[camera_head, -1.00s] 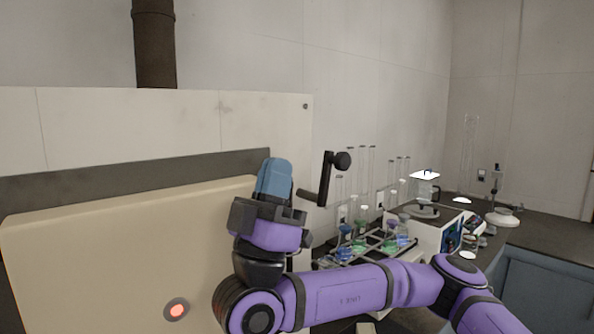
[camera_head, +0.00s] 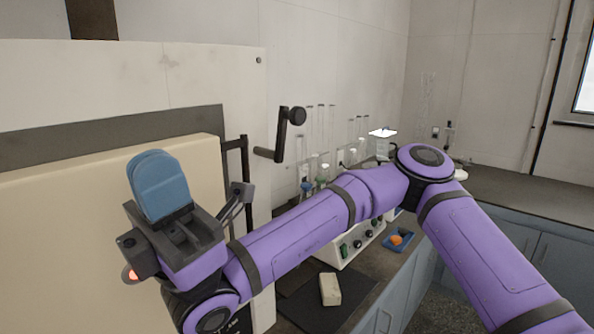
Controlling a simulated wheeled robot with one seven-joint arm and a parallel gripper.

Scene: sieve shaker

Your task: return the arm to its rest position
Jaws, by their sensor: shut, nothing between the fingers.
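My gripper (camera_head: 152,160) is at the left in the head camera view. Its blue fingers point up and are closed together with nothing between them. My purple arm stretches from the lower right, bends at a raised elbow, and comes back left and down to the wrist. The gripper is in front of a large cream panel (camera_head: 60,215) and hides part of it.
A black crank handle (camera_head: 284,132) stands right of the panel. Behind my arm are glass tubes (camera_head: 320,125) and a white control box (camera_head: 350,246). A pale block (camera_head: 330,289) lies on a dark mat, with a blue tray (camera_head: 398,240) nearby. Floor shows at lower right.

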